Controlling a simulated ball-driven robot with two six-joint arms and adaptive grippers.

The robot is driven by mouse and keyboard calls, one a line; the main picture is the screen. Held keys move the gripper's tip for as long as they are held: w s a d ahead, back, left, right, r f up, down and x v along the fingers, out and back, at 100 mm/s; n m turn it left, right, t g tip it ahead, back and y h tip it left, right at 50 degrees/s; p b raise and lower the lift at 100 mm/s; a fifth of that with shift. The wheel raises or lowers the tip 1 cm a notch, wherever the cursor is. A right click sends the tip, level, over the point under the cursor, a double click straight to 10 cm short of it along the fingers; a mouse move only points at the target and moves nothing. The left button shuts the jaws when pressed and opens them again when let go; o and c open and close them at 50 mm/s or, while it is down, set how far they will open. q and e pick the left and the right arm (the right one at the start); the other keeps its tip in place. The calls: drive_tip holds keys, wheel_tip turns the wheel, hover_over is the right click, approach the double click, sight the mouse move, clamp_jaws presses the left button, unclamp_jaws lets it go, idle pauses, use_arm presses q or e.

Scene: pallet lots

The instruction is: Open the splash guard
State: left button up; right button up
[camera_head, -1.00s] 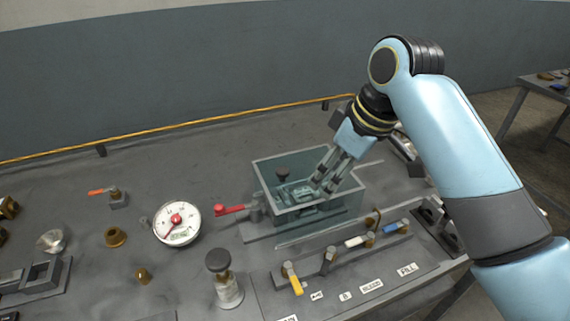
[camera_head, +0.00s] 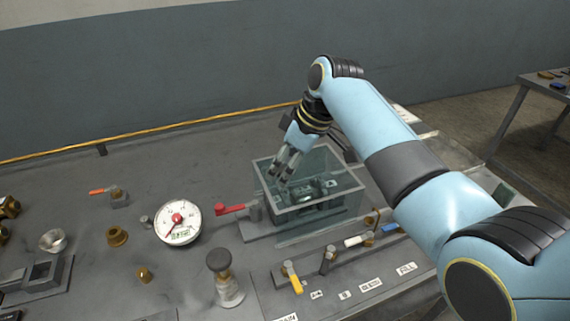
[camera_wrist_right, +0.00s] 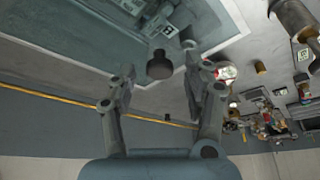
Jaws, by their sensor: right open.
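The splash guard (camera_head: 322,212) is a clear, grey-edged box on the bench, with metal parts visible inside it. From the head view I cannot tell how it is hinged. A dark round knob (camera_wrist_right: 159,66) shows in the right wrist view against the guard's clear panel; in the head view my gripper hides it. My right gripper (camera_head: 281,172) is open and points down at the guard's back left. In the right wrist view the knob lies in line between the open fingers (camera_wrist_right: 160,84), apart from both. My left gripper is not in view.
A red-handled valve (camera_head: 236,209) stands just left of the guard, with a round gauge (camera_head: 178,222) beyond it. A black-topped plunger (camera_head: 222,270) and a row of coloured levers (camera_head: 293,279) are in front. A yellow rail (camera_head: 200,122) runs behind.

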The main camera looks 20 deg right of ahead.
drive_tip(key=shift+f, duration=0.2)
drive_tip(key=shift+c, duration=0.3)
clamp_jaws()
